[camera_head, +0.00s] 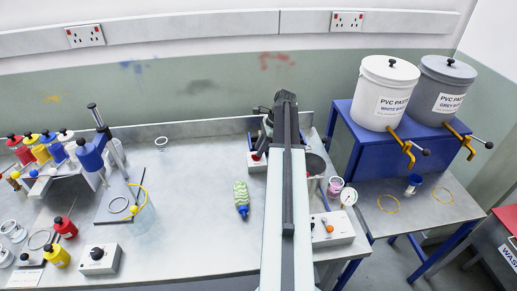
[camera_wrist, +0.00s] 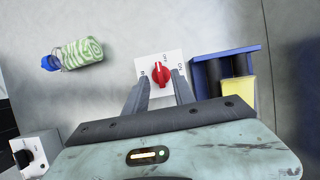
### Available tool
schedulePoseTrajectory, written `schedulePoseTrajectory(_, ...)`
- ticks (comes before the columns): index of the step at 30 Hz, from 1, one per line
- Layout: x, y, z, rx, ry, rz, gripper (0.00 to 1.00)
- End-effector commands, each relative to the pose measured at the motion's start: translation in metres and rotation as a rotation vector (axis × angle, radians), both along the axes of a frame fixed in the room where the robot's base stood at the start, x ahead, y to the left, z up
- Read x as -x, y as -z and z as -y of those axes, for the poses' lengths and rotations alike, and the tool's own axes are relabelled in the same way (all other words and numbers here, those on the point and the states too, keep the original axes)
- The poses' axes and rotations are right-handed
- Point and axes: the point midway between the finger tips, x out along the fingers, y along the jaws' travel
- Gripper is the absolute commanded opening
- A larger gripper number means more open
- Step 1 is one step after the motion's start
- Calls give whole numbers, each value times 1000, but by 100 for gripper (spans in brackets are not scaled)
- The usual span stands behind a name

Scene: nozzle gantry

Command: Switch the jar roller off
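A red rotary knob (camera_wrist: 157,63) sits on a white switch plate (camera_wrist: 172,57) with small dark lettering, seen in the wrist view. ON and OFF seem to be printed at its right; its exact setting is hard to read. In the head view the white switch box (camera_head: 252,166) with a bit of red shows just left of my arm. My gripper (camera_wrist: 161,80) is open, its two dark fingers at either side of the knob's near side. I cannot tell whether they touch it. A blue frame with a dark bar (camera_wrist: 212,72), possibly the jar roller, stands right of the plate.
A green-patterned bottle with a blue cap (camera_head: 241,196) lies left of my arm. White boxes with a black knob (camera_head: 98,259) and an orange knob (camera_head: 331,229) stand apart. Bench between is mostly clear.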

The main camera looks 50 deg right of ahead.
Motion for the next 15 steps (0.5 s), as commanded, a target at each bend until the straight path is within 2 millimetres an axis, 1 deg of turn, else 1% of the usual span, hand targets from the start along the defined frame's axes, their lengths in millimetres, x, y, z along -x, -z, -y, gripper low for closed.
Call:
schedulePoseTrajectory(1,3,-18,3,0,2,-1,31)
schedulePoseTrajectory(6,10,-47,12,-1,0,-1,31)
schedulePoseTrajectory(9,13,-54,16,-1,0,-1,31)
schedulePoseTrajectory(15,14,-51,16,0,-1,0,31)
